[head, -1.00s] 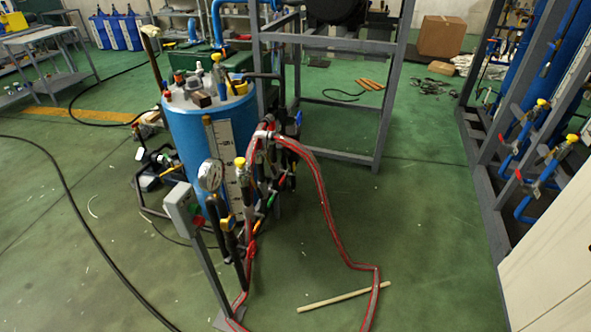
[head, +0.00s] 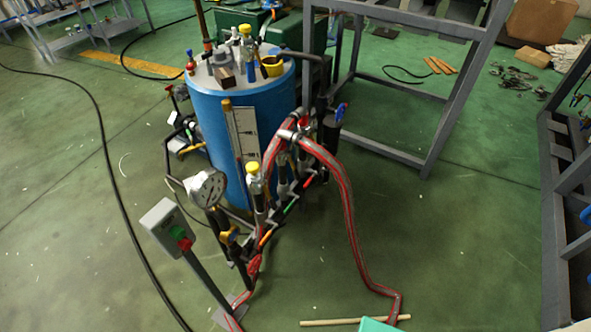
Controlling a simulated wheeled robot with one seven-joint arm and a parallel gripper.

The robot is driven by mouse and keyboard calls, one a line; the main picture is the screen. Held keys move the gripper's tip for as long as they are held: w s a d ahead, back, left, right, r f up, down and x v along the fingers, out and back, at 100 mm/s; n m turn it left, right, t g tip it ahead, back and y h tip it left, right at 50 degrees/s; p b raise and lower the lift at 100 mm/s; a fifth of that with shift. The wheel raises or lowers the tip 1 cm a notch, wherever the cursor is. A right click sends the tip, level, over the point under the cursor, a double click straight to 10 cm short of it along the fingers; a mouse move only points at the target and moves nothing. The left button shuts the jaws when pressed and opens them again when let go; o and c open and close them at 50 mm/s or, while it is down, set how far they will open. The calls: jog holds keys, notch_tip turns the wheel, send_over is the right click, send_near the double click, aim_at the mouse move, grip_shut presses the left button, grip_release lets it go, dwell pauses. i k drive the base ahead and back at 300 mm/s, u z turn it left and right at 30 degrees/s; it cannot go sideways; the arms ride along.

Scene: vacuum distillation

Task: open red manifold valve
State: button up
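The manifold stands in front of the blue tank (head: 222,135), with dark vertical pipes and a sloping row of small coloured handles. A red handle (head: 309,181) is at the upper right of the row, a green handle (head: 291,206) in the middle and an orange handle (head: 266,237) lower left. Another red part (head: 253,266) shows at the lower end, beside the red-striped hose. The handles are small, so I cannot tell whether the red valve is open or shut. My gripper is not in view.
A red-striped clear hose (head: 345,200) arches from the manifold to the floor. A pressure gauge (head: 206,188) and a grey switch box (head: 166,228) stand left of it. A grey frame (head: 440,135) stands behind. A wooden stick (head: 335,322) lies in front.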

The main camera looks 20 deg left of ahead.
aim_at(309, 180)
jog(key=u, duration=0.6)
jog(key=i, duration=1.35)
jog(key=z, duration=0.2)
jog(key=k, duration=1.5)
jog(key=u, duration=0.55)
jog(key=i, duration=0.8)
